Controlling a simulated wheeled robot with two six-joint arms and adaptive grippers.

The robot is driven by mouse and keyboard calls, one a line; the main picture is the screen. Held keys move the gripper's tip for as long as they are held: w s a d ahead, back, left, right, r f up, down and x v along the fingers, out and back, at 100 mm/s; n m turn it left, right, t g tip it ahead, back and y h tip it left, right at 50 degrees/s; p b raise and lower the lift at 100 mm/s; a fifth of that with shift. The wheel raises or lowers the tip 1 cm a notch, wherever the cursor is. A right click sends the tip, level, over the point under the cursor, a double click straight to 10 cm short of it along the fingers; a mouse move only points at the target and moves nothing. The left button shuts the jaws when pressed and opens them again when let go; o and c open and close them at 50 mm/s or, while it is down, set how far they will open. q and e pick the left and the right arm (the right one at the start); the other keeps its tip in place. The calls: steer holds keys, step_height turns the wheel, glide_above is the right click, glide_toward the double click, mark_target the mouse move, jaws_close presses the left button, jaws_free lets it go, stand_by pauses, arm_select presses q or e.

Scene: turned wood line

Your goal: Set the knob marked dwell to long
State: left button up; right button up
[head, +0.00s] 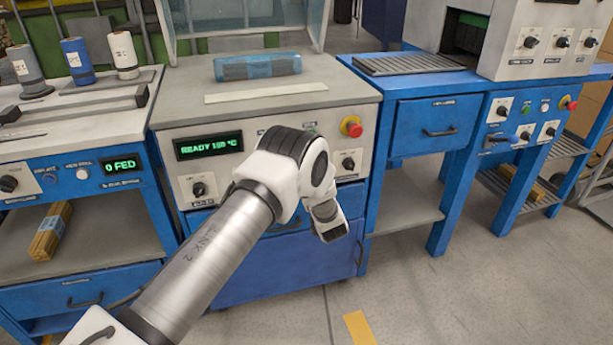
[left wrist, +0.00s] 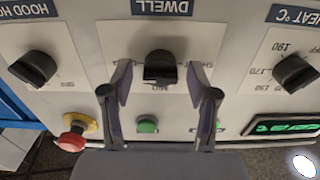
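The knob marked dwell (left wrist: 160,66) is black and sits on a pale plate in the left wrist view, which is upside down. Its dark label (left wrist: 162,7) reads DWELL. Small lettering beside the knob is partly covered, and I cannot tell its setting. My left gripper (left wrist: 158,78) is open, one finger on each side of the knob, with gaps visible between fingers and knob. In the head view my left arm hides this knob and the fingers. My right gripper is not in view.
The heat knob (left wrist: 294,72) and the hood knob (left wrist: 34,70) flank the dwell knob. A red stop button (head: 351,126), a green button (left wrist: 148,124) and a green-lit display (head: 208,146) share the panel. A wrapped blue bundle (head: 257,67) lies on the machine top.

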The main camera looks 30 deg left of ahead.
arm_select(q)
steer(key=v, duration=1.2)
